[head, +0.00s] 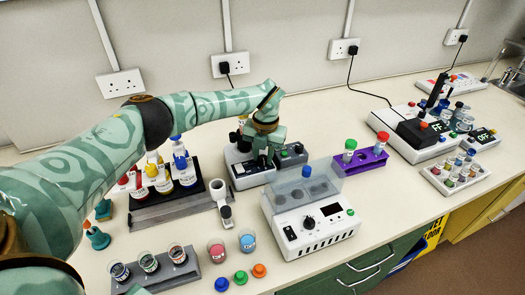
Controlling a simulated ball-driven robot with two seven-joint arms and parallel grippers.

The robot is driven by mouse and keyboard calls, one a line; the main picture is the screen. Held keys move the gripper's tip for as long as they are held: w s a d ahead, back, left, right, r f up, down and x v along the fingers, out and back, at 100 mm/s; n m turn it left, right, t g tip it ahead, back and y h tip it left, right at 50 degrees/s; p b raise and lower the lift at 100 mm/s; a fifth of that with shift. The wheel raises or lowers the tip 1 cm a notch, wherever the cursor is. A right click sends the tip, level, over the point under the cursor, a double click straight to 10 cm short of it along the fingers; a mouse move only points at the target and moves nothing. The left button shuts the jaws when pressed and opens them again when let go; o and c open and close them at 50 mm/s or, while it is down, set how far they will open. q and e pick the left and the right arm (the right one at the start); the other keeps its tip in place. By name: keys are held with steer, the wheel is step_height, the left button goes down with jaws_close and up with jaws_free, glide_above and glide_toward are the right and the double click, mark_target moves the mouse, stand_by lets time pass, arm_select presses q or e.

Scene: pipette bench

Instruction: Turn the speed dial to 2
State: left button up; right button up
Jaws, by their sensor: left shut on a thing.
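My left arm reaches in from the left, and its gripper (263,159) points down at a small white and dark grey device (246,178) in the middle of the bench. The fingers are shut at the device's top, on what appears to be its speed dial. The fingers hide the dial, so its setting cannot be read. A grey control panel (291,156) with small knobs sits just right of the fingers. A white machine (312,232) with a clear lid, a display and a black knob (309,223) stands in front, apart from the gripper. My right gripper is out of view.
A dark rack with coloured bottles (186,171) stands left of the device. A white holder (222,202), beakers (247,241) and coloured caps (240,277) are in front. A purple rack (366,160) stands right.

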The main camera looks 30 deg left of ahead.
mark_target(266, 158)
arm_select(q)
steer(key=shift+w+r+n, duration=0.1)
steer(key=shift+n, duration=0.4)
steer(key=o, duration=1)
step_height(266, 158, up, 16)
steer(key=p, duration=0.2)
steer(key=shift+d, duration=0.35)
steer(key=shift+w+r, duration=0.1)
steer(key=shift+r, duration=0.05)
